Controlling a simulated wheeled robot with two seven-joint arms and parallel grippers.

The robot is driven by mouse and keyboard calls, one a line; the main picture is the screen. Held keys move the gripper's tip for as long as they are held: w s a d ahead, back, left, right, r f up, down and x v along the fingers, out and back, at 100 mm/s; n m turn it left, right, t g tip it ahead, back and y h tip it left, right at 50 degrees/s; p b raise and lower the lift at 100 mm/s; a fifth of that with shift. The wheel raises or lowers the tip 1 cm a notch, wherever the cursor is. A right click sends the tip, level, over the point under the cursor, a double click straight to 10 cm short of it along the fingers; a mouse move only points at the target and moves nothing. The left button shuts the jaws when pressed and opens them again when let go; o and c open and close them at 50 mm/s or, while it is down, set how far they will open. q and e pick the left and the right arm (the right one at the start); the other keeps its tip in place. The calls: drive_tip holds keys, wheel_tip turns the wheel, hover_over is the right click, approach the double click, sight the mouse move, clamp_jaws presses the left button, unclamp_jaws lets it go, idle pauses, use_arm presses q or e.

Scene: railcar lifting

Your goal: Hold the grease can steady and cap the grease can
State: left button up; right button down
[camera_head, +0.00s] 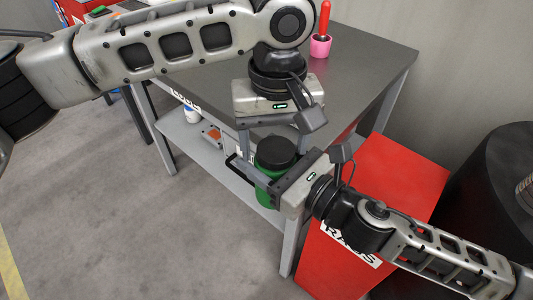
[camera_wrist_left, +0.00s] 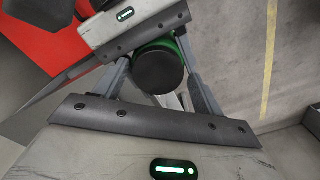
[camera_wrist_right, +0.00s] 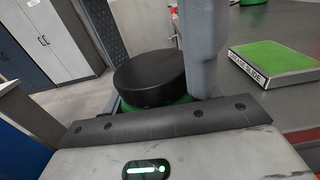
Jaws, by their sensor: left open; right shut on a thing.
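The green grease can (camera_head: 264,193) is held upright or nearly so just off the workbench's front edge. My right gripper (camera_head: 270,172) is shut on its side. The black cap (camera_head: 276,151) rests on top of the can; it also shows in the left wrist view (camera_wrist_left: 158,72) and the right wrist view (camera_wrist_right: 150,76). I cannot tell how tightly it is seated. My left gripper (camera_head: 273,143) is open above the can, with one finger on each side of the cap. In the left wrist view its fingers (camera_wrist_left: 163,88) stand apart from the cap.
The grey workbench (camera_head: 365,65) holds a pink cup (camera_head: 320,46) with a red-handled tool. A red rag bin (camera_head: 395,175) stands close by my right arm. A lower shelf (camera_head: 185,135) holds small items. Floor at left is clear.

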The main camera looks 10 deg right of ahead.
use_arm(q)
drive_tip(key=shift+s+d+r, duration=0.1)
drive_tip(key=shift+r, duration=2.15)
drive_tip(key=shift+c, duration=0.2)
wheel_tip(320, 180, up, 4)
drive_tip(key=n, duration=0.3)
drive_tip(key=shift+f, duration=0.25)
drive_tip(key=shift+f, duration=4.05)
